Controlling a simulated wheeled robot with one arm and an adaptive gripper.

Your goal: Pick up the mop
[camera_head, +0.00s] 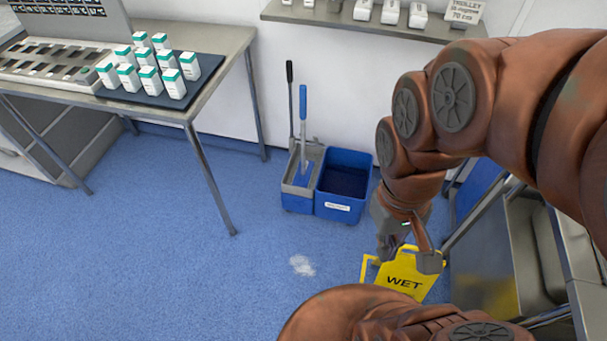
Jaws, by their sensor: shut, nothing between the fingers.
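The mop (303,118) has a blue handle and stands nearly upright in the grey wringer part of a blue bucket unit. Its lower end is hidden inside the wringer. The blue mop bucket (344,204) with a white label stands against the wall, dark inside. My gripper (408,254) is right of and in front of the bucket, apart from the mop, and looks shut and empty. It partly overlaps the yellow wet-floor sign in the picture; whether it touches the sign cannot be told.
A dark lever (290,95) rises beside the mop. The yellow sign (402,280) stands by a white puddle (302,265). A metal table (222,55) with white boxes is at left, a wall shelf (340,18) above, metal trolleys (500,270) at right. Blue floor at front left is clear.

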